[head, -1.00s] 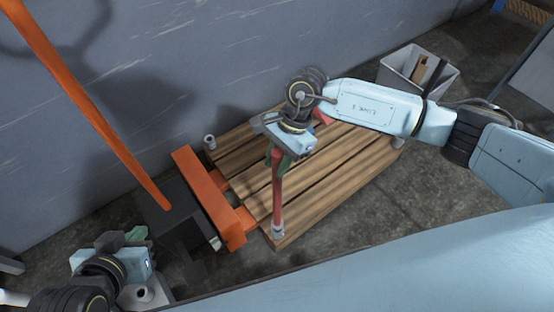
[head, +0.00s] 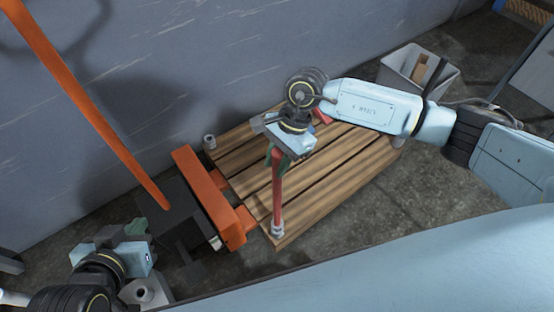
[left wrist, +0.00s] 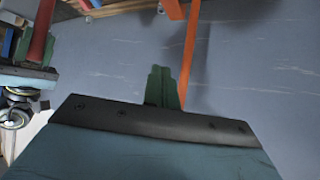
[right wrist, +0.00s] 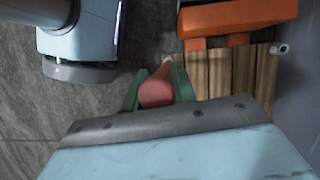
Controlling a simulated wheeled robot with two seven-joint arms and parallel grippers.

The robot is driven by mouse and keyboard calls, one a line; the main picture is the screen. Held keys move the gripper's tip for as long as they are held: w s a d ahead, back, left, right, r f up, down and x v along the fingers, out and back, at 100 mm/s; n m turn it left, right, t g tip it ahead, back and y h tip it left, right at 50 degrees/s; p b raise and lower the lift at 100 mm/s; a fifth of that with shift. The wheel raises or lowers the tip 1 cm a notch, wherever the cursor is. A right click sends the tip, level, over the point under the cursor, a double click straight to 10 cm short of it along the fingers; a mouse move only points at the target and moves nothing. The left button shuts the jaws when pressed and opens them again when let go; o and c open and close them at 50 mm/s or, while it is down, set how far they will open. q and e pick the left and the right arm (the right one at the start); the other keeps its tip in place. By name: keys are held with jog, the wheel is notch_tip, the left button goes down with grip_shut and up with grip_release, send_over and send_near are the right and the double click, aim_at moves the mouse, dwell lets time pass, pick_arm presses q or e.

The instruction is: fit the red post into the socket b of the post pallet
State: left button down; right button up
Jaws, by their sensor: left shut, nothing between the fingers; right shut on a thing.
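The red post (head: 277,196) stands near upright at the pallet's near corner. My right gripper (head: 279,155) is shut around its upper part, and the post also shows between the green fingers in the right wrist view (right wrist: 157,88). Its lower end meets a grey socket (head: 277,230) on the wooden post pallet (head: 330,180); how deep it sits I cannot tell. Other grey sockets show at the left corner (head: 209,142) and right corner (head: 398,142). No socket letters are readable. My left gripper (head: 137,228) is shut and empty, away from the pallet; its fingers touch in the left wrist view (left wrist: 163,88).
An orange pallet truck (head: 208,195) stands against the pallet's left side, its long orange handle (head: 90,105) rising up left. A grey bin (head: 400,72) stands behind right. A red piece (head: 322,116) is partly hidden behind my right arm. A wall runs behind.

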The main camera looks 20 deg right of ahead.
pick_arm(q)
jog(key=shift+w+d+r+t+b, duration=0.15)
jog(key=shift+w+d+r+t, duration=0.05)
jog(key=shift+w+r+t, duration=0.3)
jog(key=shift+w+d+r+t+b, duration=0.15)
jog(key=shift+w+r+t, duration=0.2)
jog(key=shift+r+t, duration=0.1)
dwell(1.0)
jog(key=shift+w+d+r+t+h+b, duration=0.2)
jog(key=shift+w+r+t, duration=0.1)
jog(key=shift+r, duration=0.2)
jog(key=shift+w+d+r+t+h+b, duration=0.1)
jog(key=shift+w+d+r+t+h, duration=0.15)
jog(key=shift+r+t, duration=0.15)
jog(key=shift+w+d+r+t+h+b, duration=0.15)
jog(key=shift+w+d+r+t, duration=0.1)
jog(key=shift+r, duration=0.3)
dwell(1.1)
jog(key=shift+w+d+r+t, duration=0.2)
jog(key=shift+r+t, duration=0.2)
jog(key=shift+r, duration=0.15)
jog(key=shift+w+d+r+t, duration=0.1)
jog(key=shift+w+r+t, duration=0.1)
jog(key=shift+r+t, duration=0.3)
dwell(0.7)
